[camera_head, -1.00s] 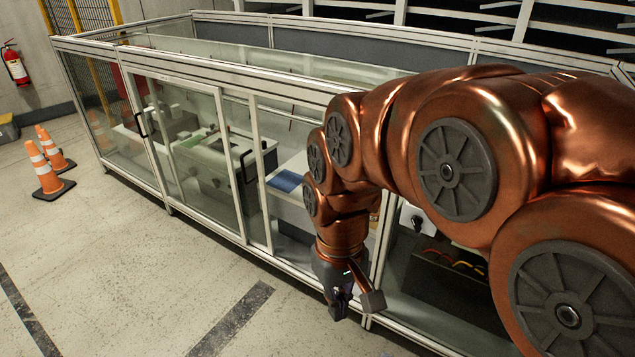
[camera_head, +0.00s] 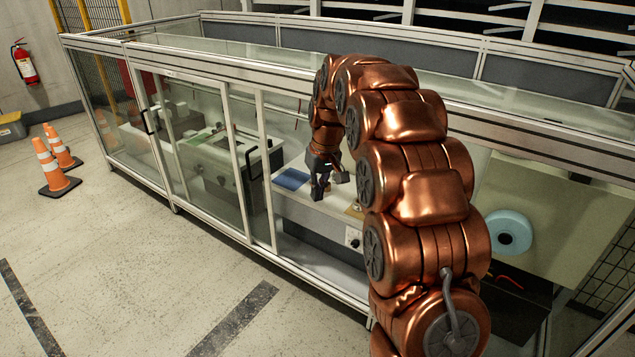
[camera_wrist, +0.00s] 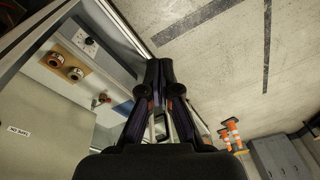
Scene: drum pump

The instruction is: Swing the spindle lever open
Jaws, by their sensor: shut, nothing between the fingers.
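My gripper (camera_head: 318,190) is dark grey and points down beside the white bench (camera_head: 318,212) inside the glazed enclosure. In the wrist view its two dark fingers (camera_wrist: 160,72) are together with nothing between them. The spindle lever cannot be made out for certain. A small red-tipped part (camera_wrist: 101,99) shows left of the fingers in the wrist view, apart from them.
A blue flat item (camera_head: 291,180) lies on the bench. The enclosure's glass panels and metal posts (camera_head: 265,170) stand left of my gripper. A pale blue round object (camera_head: 508,232) is right of my arm. Orange cones (camera_head: 52,170) stand on open floor at left.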

